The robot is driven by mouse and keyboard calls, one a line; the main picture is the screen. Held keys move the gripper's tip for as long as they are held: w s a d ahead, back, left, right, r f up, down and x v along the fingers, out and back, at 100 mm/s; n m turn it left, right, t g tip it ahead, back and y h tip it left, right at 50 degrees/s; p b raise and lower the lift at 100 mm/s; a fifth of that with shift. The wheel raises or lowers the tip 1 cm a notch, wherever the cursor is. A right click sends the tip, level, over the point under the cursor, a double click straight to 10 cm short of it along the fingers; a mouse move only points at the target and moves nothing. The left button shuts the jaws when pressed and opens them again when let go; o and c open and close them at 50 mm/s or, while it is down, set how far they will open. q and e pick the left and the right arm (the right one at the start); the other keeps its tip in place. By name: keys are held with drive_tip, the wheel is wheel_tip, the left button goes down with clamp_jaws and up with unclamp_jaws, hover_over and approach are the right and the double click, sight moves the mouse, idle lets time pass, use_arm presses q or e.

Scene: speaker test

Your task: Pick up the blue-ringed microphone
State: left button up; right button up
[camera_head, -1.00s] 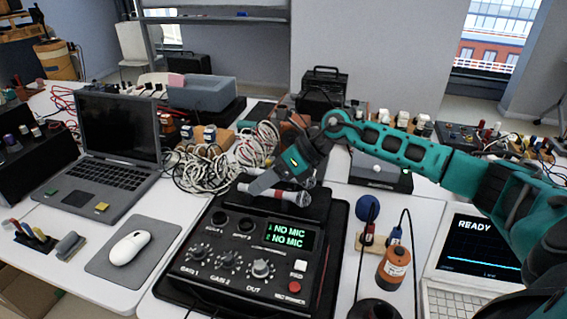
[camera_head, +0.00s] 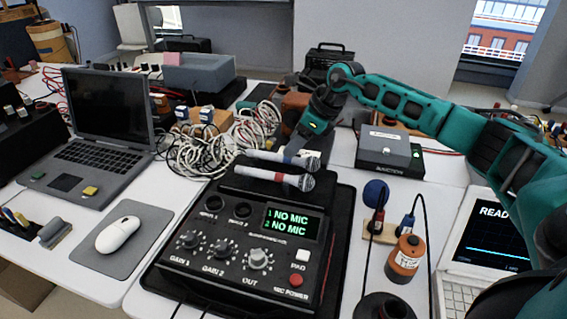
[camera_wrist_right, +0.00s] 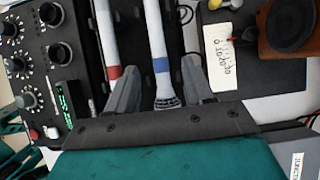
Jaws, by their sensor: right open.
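The blue-ringed microphone (camera_head: 268,156) lies on the black rest behind the mixer. The red-ringed microphone (camera_head: 258,174) lies in front of it, roughly parallel. My right gripper (camera_head: 293,148) reaches down from behind at the blue-ringed microphone. In the right wrist view, the blue-ringed microphone (camera_wrist_right: 155,40) runs between the two open fingers of my right gripper (camera_wrist_right: 160,72), its head towards the palm. The red-ringed microphone (camera_wrist_right: 106,40) lies outside the fingers, close to the left one. Whether a finger touches either microphone I cannot tell. My left gripper is out of view.
The mixer (camera_head: 225,262) stands in front, its display reading NO MIC twice. Tangled cables (camera_head: 215,145) lie to the left, near the laptop (camera_head: 105,125). A grey box (camera_head: 390,150), an orange cylinder (camera_head: 405,260) and a READY screen (camera_head: 490,235) are to the right.

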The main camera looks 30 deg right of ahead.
sight(283, 158)
drive_tip(key=b+x, duration=0.3)
drive_tip(key=x, duration=0.1)
drive_tip(key=shift+w+a+f, duration=0.1)
drive_tip(key=shift+a+f, duration=0.05)
drive_tip(key=shift+f, duration=0.2)
drive_tip(key=shift+w+f, duration=0.1)
drive_tip(key=c, duration=0.5)
clamp_jaws()
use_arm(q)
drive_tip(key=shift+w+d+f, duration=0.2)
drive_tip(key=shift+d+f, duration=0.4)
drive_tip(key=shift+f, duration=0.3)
